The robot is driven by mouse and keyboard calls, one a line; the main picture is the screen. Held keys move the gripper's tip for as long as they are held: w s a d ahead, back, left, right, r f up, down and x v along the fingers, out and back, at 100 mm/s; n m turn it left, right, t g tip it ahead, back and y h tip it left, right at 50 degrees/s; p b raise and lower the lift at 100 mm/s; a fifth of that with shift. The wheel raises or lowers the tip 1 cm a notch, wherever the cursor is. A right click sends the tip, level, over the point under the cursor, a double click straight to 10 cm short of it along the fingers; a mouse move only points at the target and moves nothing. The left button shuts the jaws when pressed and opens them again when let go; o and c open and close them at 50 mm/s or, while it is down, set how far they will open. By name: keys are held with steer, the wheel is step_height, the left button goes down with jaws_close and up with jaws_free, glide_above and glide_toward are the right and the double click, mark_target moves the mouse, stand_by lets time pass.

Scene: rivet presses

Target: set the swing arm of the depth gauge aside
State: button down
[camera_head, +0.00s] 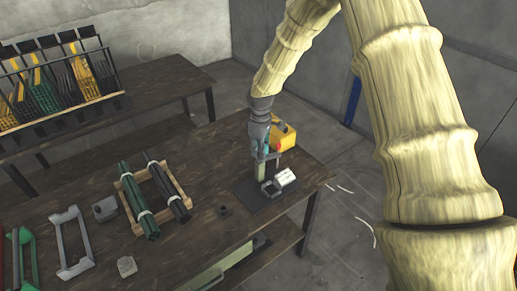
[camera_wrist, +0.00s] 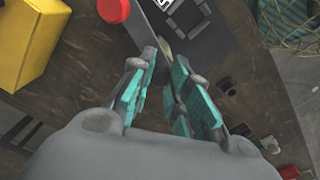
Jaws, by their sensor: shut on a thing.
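My gripper (camera_head: 264,153) points down over the right end of the wooden table, just above a small press station. In the wrist view my gripper (camera_wrist: 167,88) has its teal pads close together around a narrow grey bar (camera_wrist: 147,30), which I take to be the swing arm of the depth gauge. The held part is largely hidden between the pads. Below the gripper in the head view is a pale green upright (camera_head: 261,172). A grey block with a white top (camera_head: 284,178) stands right beside it.
A dark base plate (camera_head: 246,190) lies under the station. A wooden rack (camera_head: 174,181) with dark green and black cylinders is to the left.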

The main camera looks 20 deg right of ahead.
steer(key=shift+w+r+n, duration=0.1)
steer(key=shift+n, duration=0.5)
steer(key=c, duration=1.3)
jaws_free()
step_height(320, 180, up, 12)
